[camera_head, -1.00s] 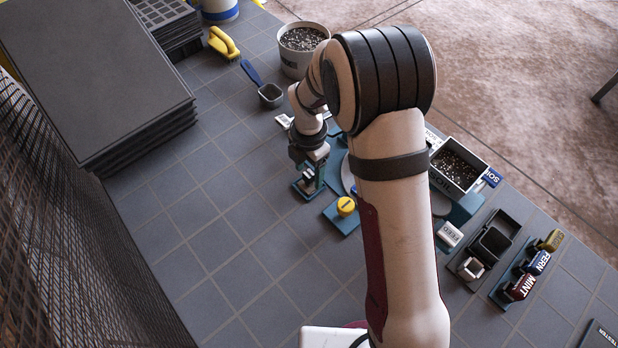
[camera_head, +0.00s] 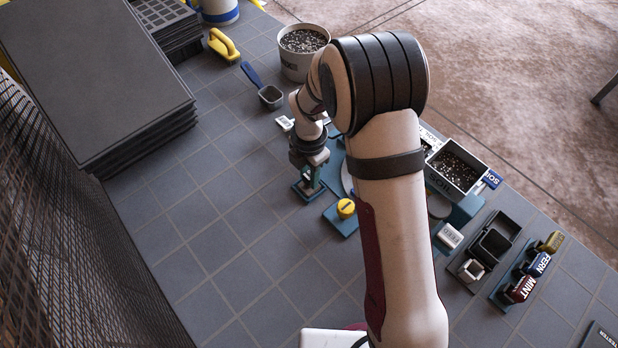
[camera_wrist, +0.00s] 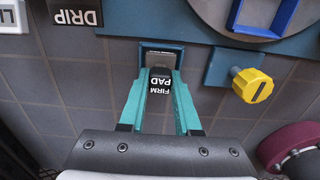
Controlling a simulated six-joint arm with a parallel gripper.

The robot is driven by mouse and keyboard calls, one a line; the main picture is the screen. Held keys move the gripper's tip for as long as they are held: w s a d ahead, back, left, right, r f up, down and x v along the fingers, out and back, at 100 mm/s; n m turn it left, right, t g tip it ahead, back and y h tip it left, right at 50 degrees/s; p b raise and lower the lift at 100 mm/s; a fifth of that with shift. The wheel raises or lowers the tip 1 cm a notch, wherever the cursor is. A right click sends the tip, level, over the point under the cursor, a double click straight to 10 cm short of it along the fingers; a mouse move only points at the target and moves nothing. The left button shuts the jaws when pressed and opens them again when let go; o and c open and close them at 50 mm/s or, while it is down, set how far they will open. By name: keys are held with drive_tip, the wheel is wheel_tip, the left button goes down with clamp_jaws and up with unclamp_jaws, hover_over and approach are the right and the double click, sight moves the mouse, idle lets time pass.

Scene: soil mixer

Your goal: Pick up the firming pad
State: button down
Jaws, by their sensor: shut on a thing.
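The firming pad (camera_wrist: 160,83) shows in the wrist view as a black block with a white FIRM PAD label. My gripper (camera_wrist: 160,77) has its teal fingers closed on the sides of this block. A grey face and a small blue frame (camera_wrist: 183,51) show just beyond the fingertips. In the head view my gripper (camera_head: 307,187) points down at the small blue stand left of the yellow knob. The pad itself is too small and covered to make out there. I cannot tell whether it is clear of its stand.
A yellow knob (camera_wrist: 252,85) on a blue plate is close on the right in the wrist view. A DRIP block (camera_wrist: 76,14) is at upper left. A soil-filled pot (camera_head: 303,53) and a scoop (camera_head: 270,97) are farther back. Tiles at left are clear.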

drive_tip(key=shift+r, duration=0.5)
wheel_tip(320, 180, up, 3)
drive_tip(key=shift+r, duration=0.1)
drive_tip(key=s+d+r, duration=0.2)
drive_tip(key=d+r, duration=0.4)
drive_tip(key=d, duration=0.5)
drive_tip(key=shift+s+d+r, duration=0.25)
drive_tip(key=shift+s+r, duration=0.05)
drive_tip(key=shift+r, duration=0.1)
